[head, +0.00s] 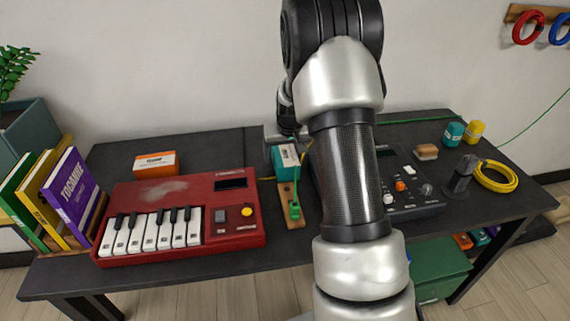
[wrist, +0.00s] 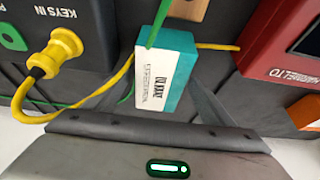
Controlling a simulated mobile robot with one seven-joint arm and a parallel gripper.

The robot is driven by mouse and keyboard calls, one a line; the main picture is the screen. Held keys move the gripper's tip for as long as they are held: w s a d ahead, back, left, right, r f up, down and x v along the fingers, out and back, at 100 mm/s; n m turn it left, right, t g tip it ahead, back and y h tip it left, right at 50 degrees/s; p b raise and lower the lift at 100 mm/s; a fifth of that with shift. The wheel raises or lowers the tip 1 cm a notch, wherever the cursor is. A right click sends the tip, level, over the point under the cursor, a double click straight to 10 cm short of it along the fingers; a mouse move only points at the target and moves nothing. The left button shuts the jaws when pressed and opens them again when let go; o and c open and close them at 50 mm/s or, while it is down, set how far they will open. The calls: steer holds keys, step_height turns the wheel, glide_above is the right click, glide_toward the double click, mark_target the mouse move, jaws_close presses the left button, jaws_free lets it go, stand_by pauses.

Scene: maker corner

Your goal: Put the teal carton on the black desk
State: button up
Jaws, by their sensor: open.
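The teal carton (head: 287,158), with a white label face, is at the middle of the black desk (head: 410,131), between the red keyboard and the dark control box. My gripper (head: 284,146) is open at the carton in the head view, partly hidden by my arm. The carton's underside is hidden, so I cannot tell how it rests.
A red keyboard (head: 185,215) is left of the carton and a dark control box (head: 400,185) right of it. A wooden strip with a green part (head: 292,207) lies in front. An orange box (head: 156,163) is behind the keyboard. Yellow (wrist: 100,95) and green cables run close by.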

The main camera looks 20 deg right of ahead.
mark_target(285, 153)
steer(key=shift+w+f, duration=0.15)
steer(key=shift+f, duration=0.15)
steer(key=shift+f, duration=0.25)
stand_by(0.4)
steer(key=c, duration=1.4)
step_height(285, 153, up, 9)
steer(key=shift+f+p, duration=0.1)
steer(key=shift+p, duration=1)
steer(key=shift+c, duration=0.2)
steer(key=shift+w+r+p, duration=0.3)
steer(key=shift+w+r, duration=0.35)
steer(key=shift+r, duration=0.2)
steer(key=w+a+p, duration=0.1)
steer(key=w, duration=0.9)
steer(key=f, duration=0.5)
steer(key=shift+w+a+f+b, duration=0.15)
steer(key=shift+a+b, duration=0.2)
steer(key=shift+f+b, duration=0.45)
steer(key=shift+f, duration=1.95)
